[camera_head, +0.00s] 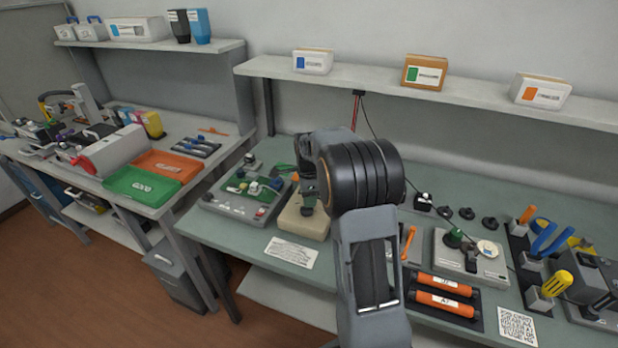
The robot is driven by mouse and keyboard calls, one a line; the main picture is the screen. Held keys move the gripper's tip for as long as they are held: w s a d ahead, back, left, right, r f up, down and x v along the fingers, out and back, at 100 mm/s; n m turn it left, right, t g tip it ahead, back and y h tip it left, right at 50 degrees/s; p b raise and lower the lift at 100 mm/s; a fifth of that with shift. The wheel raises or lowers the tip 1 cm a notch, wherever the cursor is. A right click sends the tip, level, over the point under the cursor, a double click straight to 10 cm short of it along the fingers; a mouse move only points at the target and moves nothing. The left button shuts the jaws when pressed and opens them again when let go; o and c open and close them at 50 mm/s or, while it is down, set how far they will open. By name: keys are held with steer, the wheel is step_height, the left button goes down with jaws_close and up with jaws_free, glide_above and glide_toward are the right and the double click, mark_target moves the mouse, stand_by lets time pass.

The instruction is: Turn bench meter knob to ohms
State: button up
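A beige box-shaped device (302,222), which may be the bench meter, sits on the green bench top left of my arm. Its right side is hidden behind my arm, and no knob markings can be read. My gripper (308,192) appears small and dark over the device's upper part, at the end of my bent arm. Its fingertips are too small and covered to show whether they are open or touching a knob.
A grey tray of small parts (245,193) lies left of the beige device, with a printed sheet (291,252) in front. Two orange cartridges (444,293) lie at the right front. Upright coloured tools (545,236) stand farther right. A shelf (460,98) runs above the bench.

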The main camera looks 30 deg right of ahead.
step_height(320, 180, up, 11)
steer(key=shift+f, duration=0.2)
stand_by(0.6)
